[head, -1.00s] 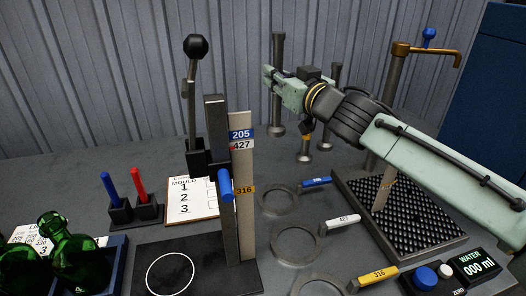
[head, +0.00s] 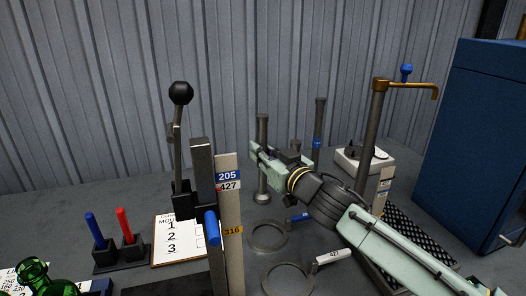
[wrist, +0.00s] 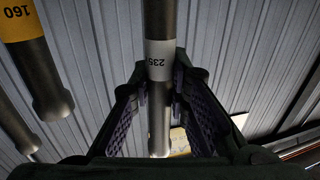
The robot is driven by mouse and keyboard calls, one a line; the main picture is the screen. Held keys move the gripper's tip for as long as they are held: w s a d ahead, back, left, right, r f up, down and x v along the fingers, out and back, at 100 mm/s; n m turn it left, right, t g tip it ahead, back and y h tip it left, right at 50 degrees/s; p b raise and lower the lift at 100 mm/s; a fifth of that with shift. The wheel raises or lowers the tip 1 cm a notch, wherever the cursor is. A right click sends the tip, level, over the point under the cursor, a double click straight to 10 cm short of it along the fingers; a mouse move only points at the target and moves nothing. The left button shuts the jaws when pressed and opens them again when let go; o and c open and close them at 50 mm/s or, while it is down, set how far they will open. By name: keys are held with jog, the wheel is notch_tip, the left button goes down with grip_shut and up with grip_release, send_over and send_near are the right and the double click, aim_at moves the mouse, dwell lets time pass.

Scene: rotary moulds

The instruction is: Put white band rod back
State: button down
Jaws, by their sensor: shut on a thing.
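In the wrist view a grey metal rod with a white band (wrist: 159,60) marked 235 stands between the two fingers of my gripper (wrist: 160,95). The fingers are shut on it around the band. In the head view my gripper (head: 256,150) is at a grey rod (head: 262,128) near the back wall, and the fingers hide its middle. That rod widens at its foot; I cannot tell whether the foot touches the bench.
A rod with a yellow band (wrist: 16,22) marked 160 hangs at the left in the wrist view. A blue-banded rod (head: 317,142) stands right of my gripper. A brass spout (head: 410,84), a white device (head: 362,165), a gauge post (head: 229,200) and flat rings (head: 268,237) surround the arm.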

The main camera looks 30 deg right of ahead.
jog(key=shift+f, duration=0.1)
jog(key=c, duration=1.5)
grip_release()
jog(key=shift+c, duration=0.2)
